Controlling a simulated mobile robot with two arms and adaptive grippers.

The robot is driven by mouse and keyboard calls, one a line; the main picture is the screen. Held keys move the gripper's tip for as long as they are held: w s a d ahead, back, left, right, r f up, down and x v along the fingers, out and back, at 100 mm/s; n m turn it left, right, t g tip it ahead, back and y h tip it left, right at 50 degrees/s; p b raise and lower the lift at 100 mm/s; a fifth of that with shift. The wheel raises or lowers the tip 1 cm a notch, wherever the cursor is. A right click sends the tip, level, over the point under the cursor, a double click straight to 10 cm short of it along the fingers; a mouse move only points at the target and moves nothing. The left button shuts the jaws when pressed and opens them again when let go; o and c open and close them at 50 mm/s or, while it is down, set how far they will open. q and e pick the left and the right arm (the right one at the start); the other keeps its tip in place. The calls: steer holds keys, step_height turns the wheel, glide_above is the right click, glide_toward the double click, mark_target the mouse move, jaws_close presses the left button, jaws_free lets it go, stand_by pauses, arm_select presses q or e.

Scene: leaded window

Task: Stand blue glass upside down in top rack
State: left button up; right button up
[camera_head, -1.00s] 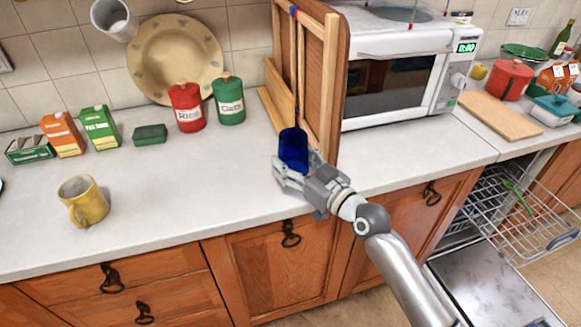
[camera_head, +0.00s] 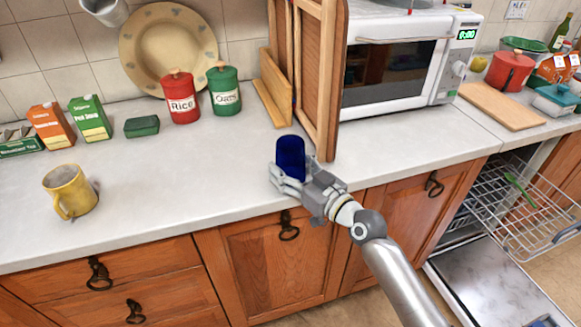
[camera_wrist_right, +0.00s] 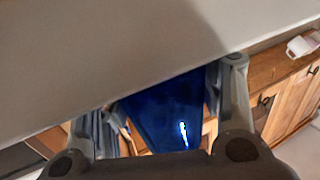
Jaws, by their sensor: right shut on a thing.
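The blue glass (camera_head: 290,155) is dark blue and stands roughly upright at the front part of the counter, left of the wooden boards. My right gripper (camera_head: 290,184) is shut around its lower part; I cannot tell whether the glass is clear of the counter. In the right wrist view the blue glass (camera_wrist_right: 170,112) sits between the two fingers of the right gripper (camera_wrist_right: 172,95). The top rack (camera_head: 520,205) is a wire rack pulled out of the open dishwasher at the right, with a green utensil (camera_head: 519,190) in it. My left gripper is not in view.
Wooden boards (camera_head: 325,80) stand behind the glass, beside the microwave (camera_head: 400,60). A yellow mug (camera_head: 70,192) is at the left, with red and green canisters (camera_head: 181,98) behind. The dishwasher door (camera_head: 495,285) lies open below the rack. The middle counter is clear.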

steer(key=shift+f+b, duration=0.45)
steer(key=o, duration=1.2)
steer(key=shift+s+f, duration=0.1)
steer(key=v, duration=1.2)
